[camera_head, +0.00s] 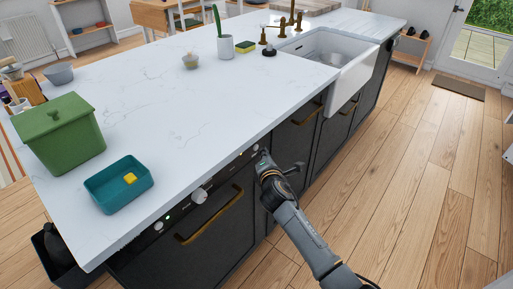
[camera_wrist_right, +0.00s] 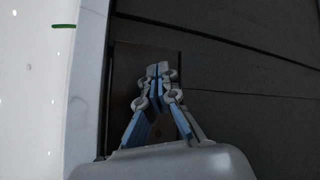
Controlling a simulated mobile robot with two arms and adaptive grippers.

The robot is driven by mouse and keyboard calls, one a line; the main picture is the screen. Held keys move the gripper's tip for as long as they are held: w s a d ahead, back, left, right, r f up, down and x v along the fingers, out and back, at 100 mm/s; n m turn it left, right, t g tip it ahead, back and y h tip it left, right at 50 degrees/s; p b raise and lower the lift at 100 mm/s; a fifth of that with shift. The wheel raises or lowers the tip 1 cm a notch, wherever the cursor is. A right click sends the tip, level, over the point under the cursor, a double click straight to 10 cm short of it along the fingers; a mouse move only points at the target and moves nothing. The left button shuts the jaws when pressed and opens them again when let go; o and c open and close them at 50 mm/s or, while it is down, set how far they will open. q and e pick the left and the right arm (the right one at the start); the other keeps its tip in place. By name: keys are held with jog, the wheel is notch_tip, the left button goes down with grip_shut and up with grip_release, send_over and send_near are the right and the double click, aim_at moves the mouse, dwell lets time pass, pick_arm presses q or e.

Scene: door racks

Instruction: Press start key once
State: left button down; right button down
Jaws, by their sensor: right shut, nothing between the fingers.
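My right gripper (camera_head: 262,154) is at the front edge of the counter, by the right end of the black control panel (camera_head: 180,212) of a built-in appliance. Its fingers are shut with nothing between them; in the right wrist view the fingertips (camera_wrist_right: 157,70) point at a dark brownish surface under the pale counter edge. Whether they touch it cannot be told. A silver knob (camera_head: 199,196) sits mid-panel, with small controls along it. The start key cannot be made out; the gripper may hide part of the panel's right end. My left gripper is not in view.
The white counter (camera_head: 150,100) overhangs the panel. On it stand a green lidded bin (camera_head: 62,135), a teal tray (camera_head: 118,185) and a white cup (camera_head: 225,46). A brass handle (camera_head: 210,218) sticks out below the panel. Wooden floor (camera_head: 420,180) is free on the right.

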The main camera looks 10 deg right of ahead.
jog(key=s+d+p, duration=0.1)
jog(key=s, duration=0.1)
jog(key=s+d+p, duration=0.1)
jog(key=s+d, duration=0.1)
jog(key=shift+d+p, duration=0.1)
jog(key=shift+p, duration=0.3)
jog(key=shift+f, duration=0.1)
dwell(0.5)
jog(key=s+d+f+m+g, duration=0.1)
jog(key=s+f+m+g, duration=0.15)
jog(key=s+f, duration=0.6)
jog(key=s+f+m+g+y, duration=0.1)
jog(key=s+f+m+g, duration=0.3)
jog(key=f, duration=0.8)
jog(key=s+d+f+m+g, duration=0.1)
jog(key=s+f+m, duration=0.1)
jog(key=s+f, duration=0.65)
jog(key=s+f+m+g, duration=0.2)
jog(key=s+f+m, duration=0.2)
jog(key=s, duration=0.8)
jog(key=s+f+m+g, duration=0.2)
jog(key=s+f+m, duration=0.2)
jog(key=s+f, duration=0.4)
jog(key=s+f+m+g, duration=0.3)
jog(key=s+f, duration=0.3)
jog(key=s, duration=1.1)
jog(key=shift+s+d+m+y, duration=0.3)
jog(key=shift+d+m, duration=0.15)
jog(key=shift+m, duration=0.2)
